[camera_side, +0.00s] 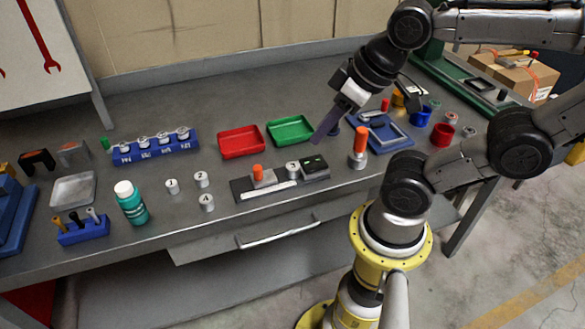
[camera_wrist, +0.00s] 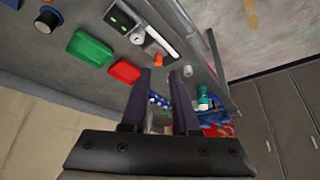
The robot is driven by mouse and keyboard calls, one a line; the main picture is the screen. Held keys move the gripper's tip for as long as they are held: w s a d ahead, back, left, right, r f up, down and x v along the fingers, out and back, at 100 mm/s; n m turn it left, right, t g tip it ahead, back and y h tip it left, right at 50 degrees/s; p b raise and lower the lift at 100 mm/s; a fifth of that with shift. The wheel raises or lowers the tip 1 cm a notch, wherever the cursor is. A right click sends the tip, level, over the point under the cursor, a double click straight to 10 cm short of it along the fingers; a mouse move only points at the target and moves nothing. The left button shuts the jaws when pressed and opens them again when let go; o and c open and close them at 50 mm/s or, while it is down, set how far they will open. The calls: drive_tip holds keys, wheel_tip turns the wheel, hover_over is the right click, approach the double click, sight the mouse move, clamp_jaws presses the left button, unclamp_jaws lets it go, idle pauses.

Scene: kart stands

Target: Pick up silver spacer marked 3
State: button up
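The silver spacer marked 3 (camera_side: 292,167) stands on a dark fixture (camera_side: 243,194), between an orange-topped clamp (camera_side: 257,175) and a black box with a small green light (camera_side: 314,167). In the wrist view a silver spacer (camera_wrist: 137,37) shows in that same place, its mark not readable. My gripper (camera_side: 320,138) hangs above the bench, up and to the right of the spacer and apart from it. In the wrist view my gripper (camera_wrist: 160,72) is open, with nothing between its two fingers.
Loose spacers marked 2 (camera_side: 201,180) and 4 (camera_side: 207,202) stand left of the fixture with another one. A red tray (camera_side: 241,141) and green tray (camera_side: 290,130) lie behind. An orange-topped post (camera_side: 359,150) stands to the right. A teal bottle (camera_side: 132,204) stands left.

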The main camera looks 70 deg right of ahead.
drive_tip(key=o, duration=0.7)
drive_tip(key=n+g, duration=0.6)
drive_tip(key=n, duration=0.5)
hover_over(293, 166)
wheel_tip(293, 166, down, 3)
wheel_tip(293, 166, down, 7)
drive_tip(key=shift+r, duration=0.1)
drive_tip(key=shift+f, duration=3.25)
